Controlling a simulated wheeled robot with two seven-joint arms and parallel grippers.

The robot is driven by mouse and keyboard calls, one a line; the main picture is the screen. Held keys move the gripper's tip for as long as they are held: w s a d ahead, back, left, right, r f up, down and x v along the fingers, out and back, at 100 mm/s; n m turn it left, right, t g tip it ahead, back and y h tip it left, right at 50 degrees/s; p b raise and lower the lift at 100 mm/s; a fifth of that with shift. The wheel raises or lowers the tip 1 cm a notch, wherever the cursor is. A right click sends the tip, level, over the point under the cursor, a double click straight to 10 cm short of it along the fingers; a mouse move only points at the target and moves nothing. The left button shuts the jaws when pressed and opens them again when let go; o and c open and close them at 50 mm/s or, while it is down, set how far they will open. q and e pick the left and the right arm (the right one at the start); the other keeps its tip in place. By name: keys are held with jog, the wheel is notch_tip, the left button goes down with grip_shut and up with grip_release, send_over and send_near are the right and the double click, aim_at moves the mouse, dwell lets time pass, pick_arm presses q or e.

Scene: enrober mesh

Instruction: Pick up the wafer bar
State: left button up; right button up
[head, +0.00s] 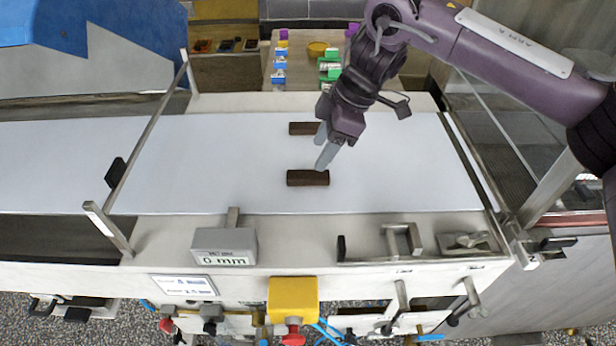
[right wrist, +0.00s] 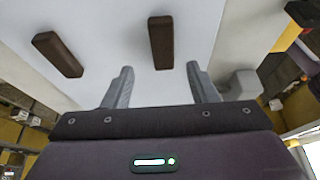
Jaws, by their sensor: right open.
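Two dark brown wafer bars lie flat on the pale belt (head: 220,165). The nearer wafer bar (head: 308,178) sits just below my right gripper's fingertips in the head view. The farther wafer bar (head: 303,128) lies behind it, its right end partly hidden by the gripper. My right gripper (head: 323,150) is open and empty above the belt. In the right wrist view, one bar (right wrist: 161,42) stands beyond the gap between the fingers (right wrist: 160,85). The other bar (right wrist: 54,55) lies to the left of the left finger. My left gripper is not in view.
A metal bar on posts (head: 148,135) crosses the belt at the left. A grey box marked 0 mm (head: 224,246) stands on the front ledge, with metal latches (head: 400,242) to its right. Behind the belt is a table with green and blue items (head: 330,65).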

aim_at(308, 175)
jog(key=shift+s+a+f+p, duration=0.3)
jog(key=shift+a+f, duration=0.1)
jog(key=shift+f, duration=0.3)
jog(key=p+x, duration=0.1)
jog(key=x, duration=0.2)
jog(key=shift+f, duration=0.4)
jog(key=shift+w+a+f, duration=0.15)
jog(key=shift+a+f, duration=0.05)
jog(key=shift+f, duration=0.25)
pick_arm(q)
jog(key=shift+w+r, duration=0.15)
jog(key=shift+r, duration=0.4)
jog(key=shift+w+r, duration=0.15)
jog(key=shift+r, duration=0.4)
pick_arm(e)
jog(key=c, duration=0.9)
